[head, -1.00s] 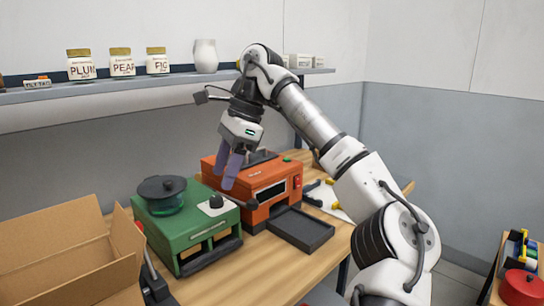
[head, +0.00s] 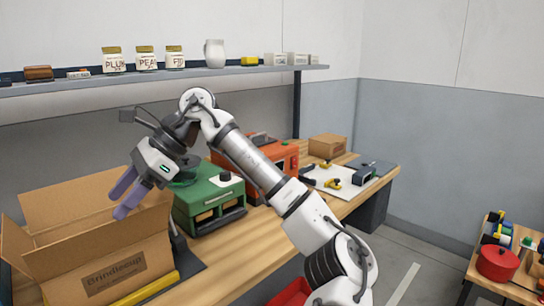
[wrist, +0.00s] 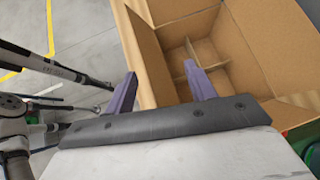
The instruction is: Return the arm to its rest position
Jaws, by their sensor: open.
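My gripper (head: 122,201) is at the left in the head view, over the right part of an open cardboard box. Its two purple fingers are apart with nothing between them. In the wrist view my gripper (wrist: 162,92) also shows open and empty, with the box's near wall below the fingers. My arm reaches from the lower right up to a bent elbow and down to the gripper. The cardboard box (head: 120,278) has its flaps up and printing on its front. In the wrist view the box (wrist: 255,50) shows dividers inside and no contents that I can make out.
A green appliance (head: 212,200) and an orange machine (head: 285,160) stand on the workbench (head: 232,262) behind my arm. A shelf (head: 240,72) with jars and a white pitcher runs above. A red pot (head: 497,262) sits on a side table at the right.

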